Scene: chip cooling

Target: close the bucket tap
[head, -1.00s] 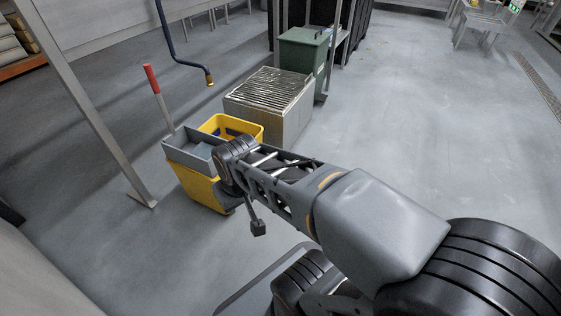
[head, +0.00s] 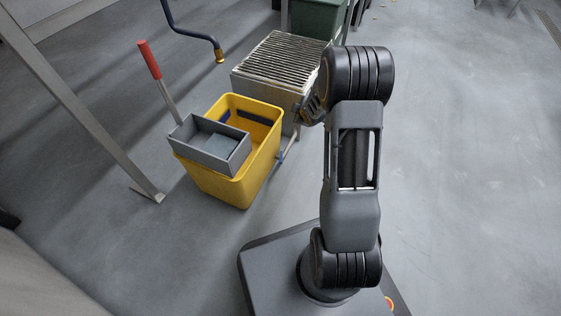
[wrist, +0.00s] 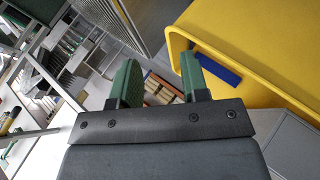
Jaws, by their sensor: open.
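The yellow bucket (head: 225,188) stands on the floor with a grey wringer box (head: 232,163) hung in its left side. A thin grey piece with a small blue part (head: 281,157) shows at the bucket's right side; I cannot tell if this is the tap. My gripper is partly hidden behind my arm, to the right of the bucket, in the head view. In the wrist view my gripper (wrist: 156,82) has its two green fingers apart with nothing held between them. The yellow bucket (wrist: 265,40) fills the upper right there, with a blue piece (wrist: 214,70) by its edge.
A steel box with a slatted grate (head: 275,62) stands behind the bucket, close to my gripper. A dark blue pipe with a brass end (head: 219,56) hangs above. A red-handled lever (head: 150,60) rises at the left, near a metal post (head: 85,115). The floor at right is clear.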

